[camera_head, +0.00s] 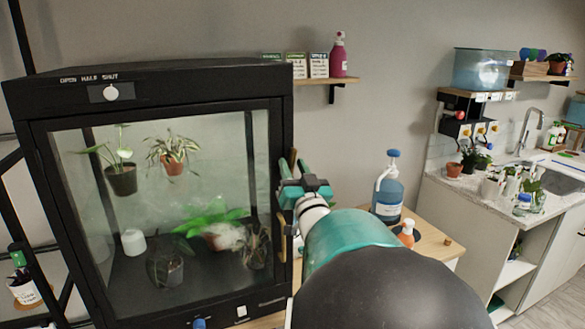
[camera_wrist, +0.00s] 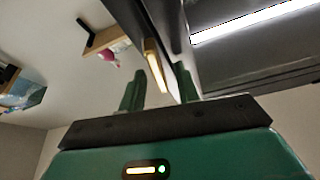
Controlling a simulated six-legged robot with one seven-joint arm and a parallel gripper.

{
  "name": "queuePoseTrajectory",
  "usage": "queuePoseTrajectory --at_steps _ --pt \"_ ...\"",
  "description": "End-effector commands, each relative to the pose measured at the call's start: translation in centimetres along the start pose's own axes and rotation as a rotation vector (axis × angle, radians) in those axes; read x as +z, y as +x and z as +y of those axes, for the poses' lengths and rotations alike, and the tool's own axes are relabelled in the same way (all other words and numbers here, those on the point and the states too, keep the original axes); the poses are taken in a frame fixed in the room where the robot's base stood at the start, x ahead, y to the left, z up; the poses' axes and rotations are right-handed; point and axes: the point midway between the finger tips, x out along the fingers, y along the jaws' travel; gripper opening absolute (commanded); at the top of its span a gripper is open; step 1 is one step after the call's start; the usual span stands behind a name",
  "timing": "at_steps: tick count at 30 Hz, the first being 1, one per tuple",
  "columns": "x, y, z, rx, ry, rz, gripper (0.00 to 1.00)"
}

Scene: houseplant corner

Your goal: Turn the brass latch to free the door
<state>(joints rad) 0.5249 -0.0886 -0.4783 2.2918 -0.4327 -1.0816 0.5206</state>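The brass latch (camera_wrist: 154,62) shows in the wrist view as an upright bar on the dark cabinet edge. My gripper (camera_wrist: 160,72) is open, with its two green fingers apart. The latch lies in line with the gap between them; whether it is inside the gap or beyond it I cannot tell. In the head view my gripper (camera_head: 304,187) is at the right edge of the black cabinet, and my arm hides part of that side. Brass-coloured pieces show near it. The glass door (camera_head: 263,165) looks shut.
Inside the cabinet are several plants, a white container (camera_head: 133,242) and mist. A wall shelf (camera_head: 340,80) holds a pink bottle (camera_head: 338,57).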

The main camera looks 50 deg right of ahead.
Motion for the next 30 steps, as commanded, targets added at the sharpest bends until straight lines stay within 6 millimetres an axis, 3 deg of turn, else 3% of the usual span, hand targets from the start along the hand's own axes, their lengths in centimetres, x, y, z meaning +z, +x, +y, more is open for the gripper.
queuePoseTrajectory --at_steps 4,9,10,15,22,30 --pt "-0.12 -0.08 0.06 0.001 0.0 0.002 0.33" --pt "-0.11 -0.07 0.05 0.001 0.0 0.002 0.01" --pt "-0.11 -0.06 0.04 0.001 0.0 0.002 0.0" --pt "-0.1 -0.02 0.08 -0.004 -0.014 0.002 0.0" --pt "-0.08 0.1 0.12 -0.068 -0.17 0.003 0.0" --pt "-0.13 0.1 0.06 -0.074 -0.181 0.004 0.0"
